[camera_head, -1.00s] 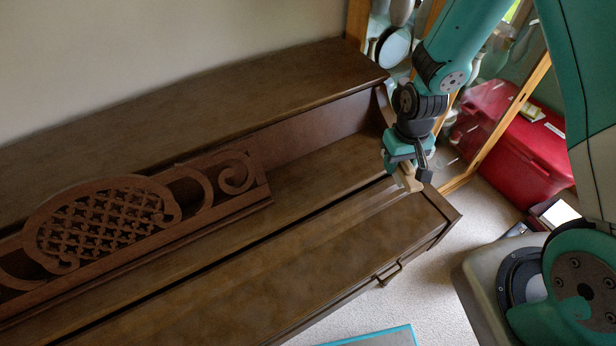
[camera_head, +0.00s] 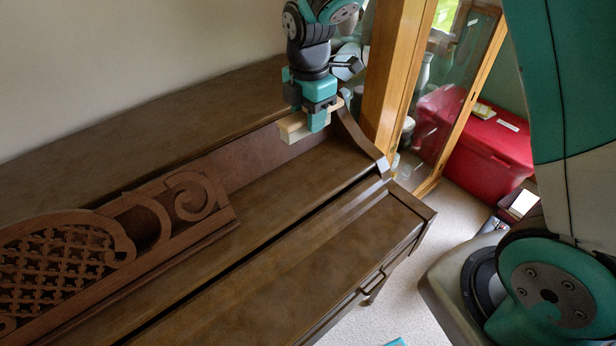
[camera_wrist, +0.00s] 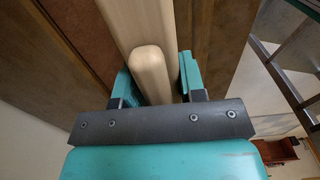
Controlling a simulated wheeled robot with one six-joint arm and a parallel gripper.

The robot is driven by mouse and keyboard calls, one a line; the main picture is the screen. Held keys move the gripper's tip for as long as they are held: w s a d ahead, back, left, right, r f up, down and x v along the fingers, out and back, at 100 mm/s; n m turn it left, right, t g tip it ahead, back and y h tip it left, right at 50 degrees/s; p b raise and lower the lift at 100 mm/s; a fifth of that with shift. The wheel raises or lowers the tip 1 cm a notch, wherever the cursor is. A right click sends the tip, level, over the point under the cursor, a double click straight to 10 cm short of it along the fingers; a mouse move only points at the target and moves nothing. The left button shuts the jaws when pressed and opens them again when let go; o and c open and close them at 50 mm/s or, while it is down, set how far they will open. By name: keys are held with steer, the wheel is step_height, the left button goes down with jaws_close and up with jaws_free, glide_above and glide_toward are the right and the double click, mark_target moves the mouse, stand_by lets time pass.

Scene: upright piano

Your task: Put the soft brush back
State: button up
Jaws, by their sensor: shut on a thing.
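My gripper (camera_head: 316,118) is shut on the soft brush (camera_head: 293,127), whose pale wooden body sticks out to the left of the jaws. In the wrist view the rounded wooden handle of the brush (camera_wrist: 150,75) sits between the two teal fingers, with more pale wood beyond it. Its bristles cannot be made out. The gripper holds the brush above the right end of the upright piano (camera_head: 180,250), near the edge of its top and the recess below. I cannot tell whether the brush touches the wood.
A carved music desk (camera_head: 75,255) stands at the piano's left. A glass-fronted wooden cabinet (camera_head: 388,75) stands close behind my gripper on the right. A red chest (camera_head: 487,140) sits on the floor beyond. The lower piano lid (camera_head: 340,245) is clear.

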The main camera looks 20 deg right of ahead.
mark_target(309, 183)
step_height(309, 183, down, 16)
steer(key=shift+f+p, duration=0.15)
steer(key=shift+p, duration=0.8)
steer(key=o, duration=0.9)
steer(key=shift+f, duration=0.1)
step_height(309, 183, up, 12)
steer(key=shift+r+b, duration=0.1)
steer(key=shift+b, duration=1.05)
steer(key=s+a+r+m+y, duration=0.2)
steer(key=s+r+m, duration=0.5)
steer(key=s, duration=0.5)
steer(key=s+a+r+m+y, duration=0.2)
steer(key=s+r+m, duration=0.5)
steer(key=s, duration=0.6)
step_height(309, 183, up, 2)
steer(key=shift+a+r+m, duration=0.1)
steer(key=shift+a+m, duration=0.2)
steer(key=shift+a, duration=0.25)
